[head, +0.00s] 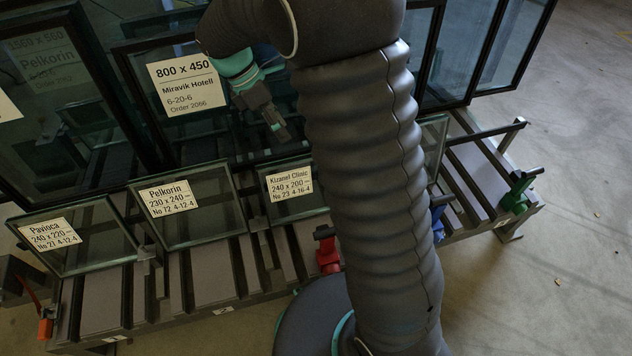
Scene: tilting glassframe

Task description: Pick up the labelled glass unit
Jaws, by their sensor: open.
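Several glass units with white labels stand on a slatted rack. In the front row are the Pavioca unit (80,255), the Pelkorin 230 x 240 unit (205,222) and the Kizanel Clinic unit (298,208), whose right side meets my arm in the picture. Behind them stand a large Miravik Hotell 800 x 450 unit (205,135) and a large Pelkorin unit (75,130) at the left. My gripper (280,132) is open and points down in front of the Miravik Hotell unit, above the Kizanel Clinic unit. Nothing shows between its fingers.
The rack (210,270) carries a red clamp (327,252), a green clamp (517,192), a blue clamp (437,222) and an orange one (45,327). Dark-framed panes (455,50) stand at the back right. My arm hides the rack's middle.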

